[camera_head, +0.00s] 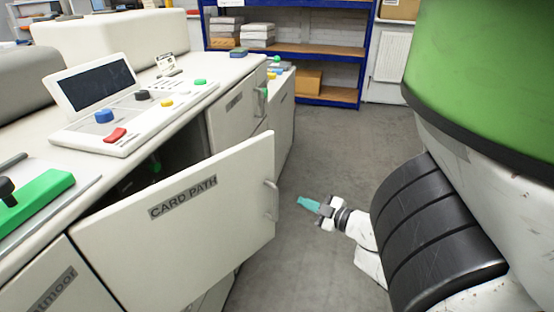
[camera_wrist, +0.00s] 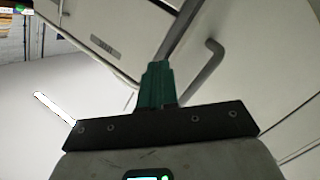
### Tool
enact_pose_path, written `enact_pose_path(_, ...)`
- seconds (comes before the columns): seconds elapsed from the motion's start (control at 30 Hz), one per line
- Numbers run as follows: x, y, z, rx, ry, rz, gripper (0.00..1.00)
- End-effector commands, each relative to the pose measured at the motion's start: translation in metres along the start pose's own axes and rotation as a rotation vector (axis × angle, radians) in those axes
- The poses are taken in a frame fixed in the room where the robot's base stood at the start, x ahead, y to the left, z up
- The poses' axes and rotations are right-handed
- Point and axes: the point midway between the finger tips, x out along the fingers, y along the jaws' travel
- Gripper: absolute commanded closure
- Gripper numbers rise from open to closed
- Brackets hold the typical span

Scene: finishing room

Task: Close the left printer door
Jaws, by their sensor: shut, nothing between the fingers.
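The white printer door labelled "CARD PATH" (camera_head: 190,225) stands open in the head view, swung out from the cabinet front with a dark opening behind it. A bar handle (camera_head: 272,198) is on its free edge. My gripper (camera_head: 308,204), with teal fingers, is to the right of the handle and apart from the door in the picture. The fingers (camera_wrist: 155,85) are shut and empty. In the wrist view a grey bent handle (camera_wrist: 208,62) on a pale panel lies just beyond the fingertips; I cannot tell whether they touch.
The counter carries a control panel with a dark screen (camera_head: 97,85) and coloured buttons. Farther along are other cabinet fronts (camera_head: 237,105). A blue shelf unit (camera_head: 290,50) stands at the back. Grey floor (camera_head: 335,140) is clear between the cabinets and my body.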

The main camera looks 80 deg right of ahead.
Motion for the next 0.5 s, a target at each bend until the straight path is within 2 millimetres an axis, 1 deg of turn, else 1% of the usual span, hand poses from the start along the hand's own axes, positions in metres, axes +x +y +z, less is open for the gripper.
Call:
enact_pose_path(0.03,-0.014,0.009,-0.016,0.077,-0.007,0.015,1.00)
enact_pose_path(0.2,-0.043,0.006,-0.043,0.338,0.002,0.054,1.00)
enact_pose_path(0.3,-0.055,0.005,-0.059,0.475,0.016,0.077,1.00)
enact_pose_path(0.4,-0.062,0.004,-0.073,0.584,0.035,0.097,1.00)
enact_pose_path(0.5,-0.066,0.004,-0.082,0.656,0.051,0.110,1.00)
